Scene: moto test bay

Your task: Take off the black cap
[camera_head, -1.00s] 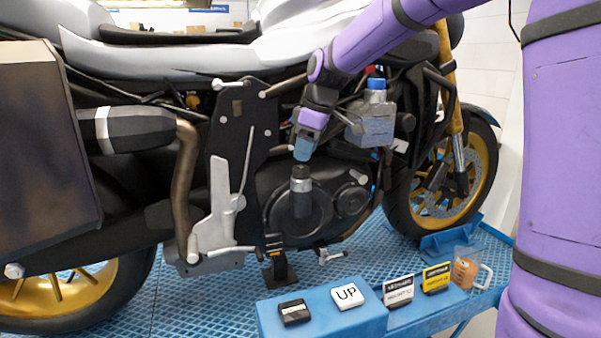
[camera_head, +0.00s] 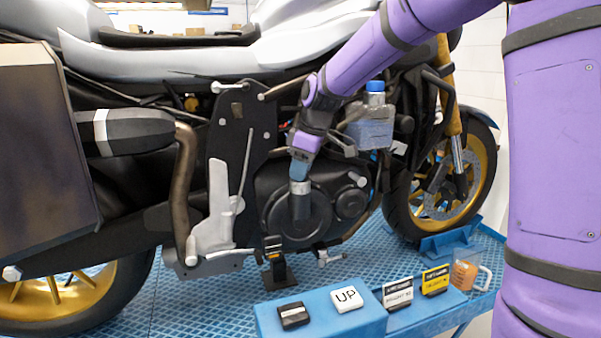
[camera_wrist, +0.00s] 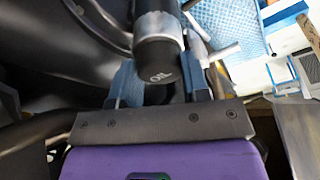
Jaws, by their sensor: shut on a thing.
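The black cap (camera_wrist: 157,62), marked OIL on its end, sits on a grey collar (camera_wrist: 158,25) in the wrist view. In the head view the cap is hidden behind my fingers, above the grey collar (camera_head: 300,187) of an upright dark neck (camera_head: 301,208) on the engine side. My gripper (camera_head: 299,172) points down onto the neck from above. In the wrist view its blue fingers (camera_wrist: 160,84) stand on either side of the cap and are shut on it. The cap appears still seated on the neck.
A bottle with a blue lid (camera_head: 375,128) stands right of my wrist. A silver bracket (camera_head: 219,210) is left of the neck.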

